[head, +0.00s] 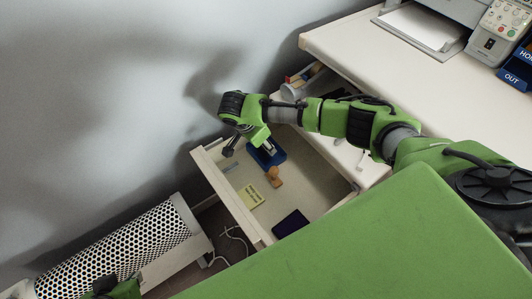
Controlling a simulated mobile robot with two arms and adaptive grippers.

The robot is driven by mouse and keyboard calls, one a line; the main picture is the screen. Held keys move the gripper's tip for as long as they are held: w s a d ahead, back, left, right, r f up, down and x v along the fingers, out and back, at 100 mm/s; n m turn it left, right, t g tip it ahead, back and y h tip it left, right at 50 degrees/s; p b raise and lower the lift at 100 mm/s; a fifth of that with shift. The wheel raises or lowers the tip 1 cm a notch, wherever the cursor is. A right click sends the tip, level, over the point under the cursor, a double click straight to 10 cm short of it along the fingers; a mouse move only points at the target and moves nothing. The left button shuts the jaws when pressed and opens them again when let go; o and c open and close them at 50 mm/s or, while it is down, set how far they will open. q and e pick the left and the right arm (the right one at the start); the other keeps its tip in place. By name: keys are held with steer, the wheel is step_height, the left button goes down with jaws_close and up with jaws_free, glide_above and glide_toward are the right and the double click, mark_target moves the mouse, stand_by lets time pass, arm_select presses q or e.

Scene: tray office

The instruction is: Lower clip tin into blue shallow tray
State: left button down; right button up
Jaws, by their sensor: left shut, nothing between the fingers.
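The drawer (231,200) also holds a wooden stamp (274,176), a yellow note (250,196) and a dark blue flat item (290,222). The desk (400,80) stands right, the wall left. A perforated white cylinder (110,250) is at lower left.

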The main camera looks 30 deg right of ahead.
arm_select(q)
steer(key=shift+w+d+r+t, duration=0.25)
steer(key=shift+w+r+t, duration=0.05)
steer(key=shift+w, duration=0.35)
steer(key=shift+w+d+r+t, duration=0.2)
steer(key=shift+w+r+t, duration=0.1)
steer(key=shift+w, duration=0.35)
arm_select(e)
steer(key=shift+f, duration=0.7)
arm_select(q)
steer(key=shift+w+d+r+t+h+b, duration=0.2)
steer(key=shift+w+r+t+b, duration=0.1)
steer(key=shift+w, duration=0.3)
steer(key=shift+w+d+r+t+h+b, duration=0.15)
steer(key=shift+w+r+t, duration=0.15)
steer(key=shift+w, duration=0.3)
arm_select(e)
steer(key=shift+f, duration=0.6)
steer(key=o, duration=1.2)
steer(key=v, duration=1.2)
